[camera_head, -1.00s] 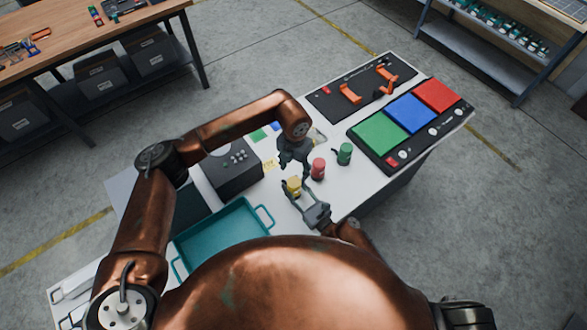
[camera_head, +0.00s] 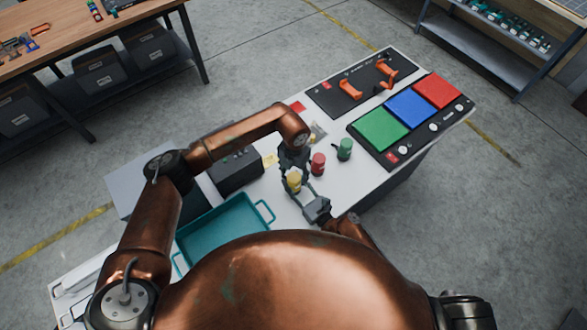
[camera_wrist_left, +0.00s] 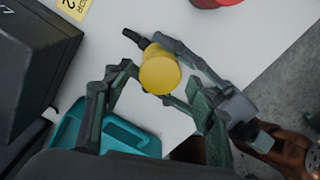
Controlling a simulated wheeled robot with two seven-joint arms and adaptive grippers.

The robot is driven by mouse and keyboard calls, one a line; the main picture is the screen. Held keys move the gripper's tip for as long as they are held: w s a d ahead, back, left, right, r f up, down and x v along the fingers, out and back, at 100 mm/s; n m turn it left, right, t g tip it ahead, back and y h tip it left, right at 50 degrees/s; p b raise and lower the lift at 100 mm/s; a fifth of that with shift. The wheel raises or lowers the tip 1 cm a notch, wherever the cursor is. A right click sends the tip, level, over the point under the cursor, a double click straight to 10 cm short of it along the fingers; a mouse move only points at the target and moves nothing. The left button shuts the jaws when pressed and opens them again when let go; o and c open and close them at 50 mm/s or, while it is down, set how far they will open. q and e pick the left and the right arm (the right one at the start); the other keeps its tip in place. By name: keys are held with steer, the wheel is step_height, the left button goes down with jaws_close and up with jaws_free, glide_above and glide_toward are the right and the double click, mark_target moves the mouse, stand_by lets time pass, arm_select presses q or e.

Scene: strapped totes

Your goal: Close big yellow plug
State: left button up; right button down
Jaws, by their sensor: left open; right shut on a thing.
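The yellow plug (camera_head: 294,181) is a short yellow cylinder on the white table, in front of the red one. In the left wrist view the yellow plug (camera_wrist_left: 160,72) shows its round top, with a short black piece beside it at upper left. My right gripper (camera_head: 303,192) comes from the front right and is shut on the yellow plug; its fingers also show in the left wrist view (camera_wrist_left: 190,75). My left gripper (camera_head: 294,168) is open above the yellow plug. Its spread fingers lie either side of the plug in the wrist view; contact cannot be told.
A red plug (camera_head: 318,164) and a green plug (camera_head: 344,149) stand just behind, close to the left gripper. A teal tray (camera_head: 222,233) and a dark box (camera_head: 236,171) lie to the left. A panel with coloured pads (camera_head: 410,113) is at back right.

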arm_select(q)
steer(key=shift+f, duration=0.5)
steer(key=shift+c, duration=0.6)
steer(key=c, duration=1.1)
steer(key=o, duration=1.4)
step_height(320, 180, up, 12)
steer(key=shift+r, duration=0.1)
arm_select(e)
steer(key=c, duration=1.2)
jaws_free()
steer(key=shift+c, duration=0.2)
